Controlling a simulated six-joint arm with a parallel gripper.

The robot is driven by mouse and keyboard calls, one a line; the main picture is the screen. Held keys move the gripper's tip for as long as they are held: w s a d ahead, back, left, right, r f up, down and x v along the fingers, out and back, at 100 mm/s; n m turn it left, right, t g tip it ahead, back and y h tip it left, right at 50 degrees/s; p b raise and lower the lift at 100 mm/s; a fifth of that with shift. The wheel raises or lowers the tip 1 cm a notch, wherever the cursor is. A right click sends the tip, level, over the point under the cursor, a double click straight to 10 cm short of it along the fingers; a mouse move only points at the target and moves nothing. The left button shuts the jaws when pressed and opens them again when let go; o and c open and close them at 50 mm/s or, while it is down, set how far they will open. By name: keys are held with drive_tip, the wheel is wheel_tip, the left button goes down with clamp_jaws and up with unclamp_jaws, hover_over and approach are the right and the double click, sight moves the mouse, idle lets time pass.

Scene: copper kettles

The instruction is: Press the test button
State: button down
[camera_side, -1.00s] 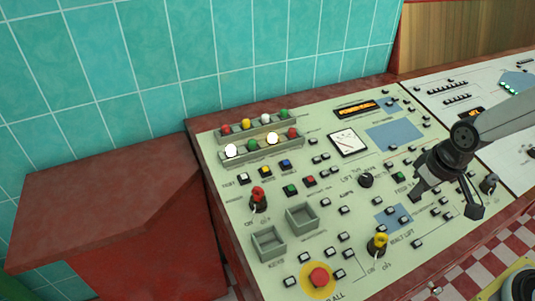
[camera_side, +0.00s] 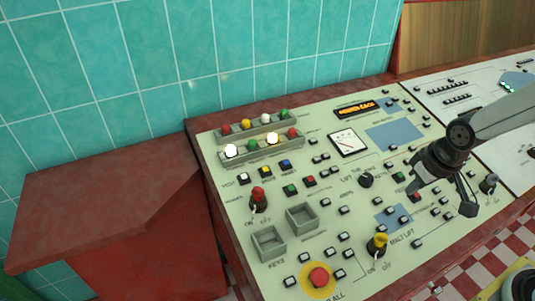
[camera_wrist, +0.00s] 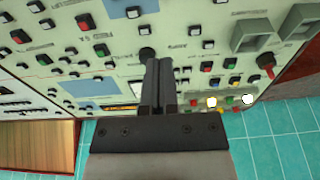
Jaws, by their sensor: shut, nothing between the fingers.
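The test button is a small white square button (camera_side: 243,178) beside a faint label at the panel's left, in a row with a yellow and a blue button. In the wrist view it appears to be the pale button (camera_wrist: 251,77) at the right. My gripper (camera_side: 416,184) is over the right part of the panel, well to the right of the test button. In the wrist view its dark fingers (camera_wrist: 162,64) are together and empty. I cannot tell their exact height above the panel.
Two lamp strips (camera_side: 262,142) stand behind the button row. A red-topped lever (camera_side: 258,198), two grey trays (camera_side: 301,217) and a yellow-topped lever (camera_side: 378,243) rise from the panel. A red emergency-type button (camera_side: 319,278) is at the front. The tiled wall is behind.

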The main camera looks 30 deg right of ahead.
drive_tip(key=w+a+t, duration=0.2)
drive_tip(key=w+a, duration=0.2)
drive_tip(key=w, duration=0.6)
drive_tip(key=m+t+y, duration=0.1)
drive_tip(key=t+y, duration=0.4)
drive_tip(key=y, duration=0.1)
hover_over(239, 174)
drive_tip(key=s+d, duration=0.1)
drive_tip(key=s, duration=0.3)
drive_tip(key=shift+s+d+r, duration=0.1)
drive_tip(key=shift+s+r, duration=0.05)
drive_tip(key=shift+s, duration=0.05)
drive_tip(key=shift+w+f, duration=0.3)
drive_tip(key=shift+f, duration=1.15)
drive_tip(key=shift+w+f, duration=0.25)
drive_tip(key=shift+f, duration=1.2)
drive_tip(key=shift+w+f, duration=0.3)
drive_tip(key=shift+f, duration=1.15)
drive_tip(key=shift+w+f, duration=0.15)
drive_tip(key=shift+f, duration=0.6)
drive_tip(key=shift+r, duration=0.75)
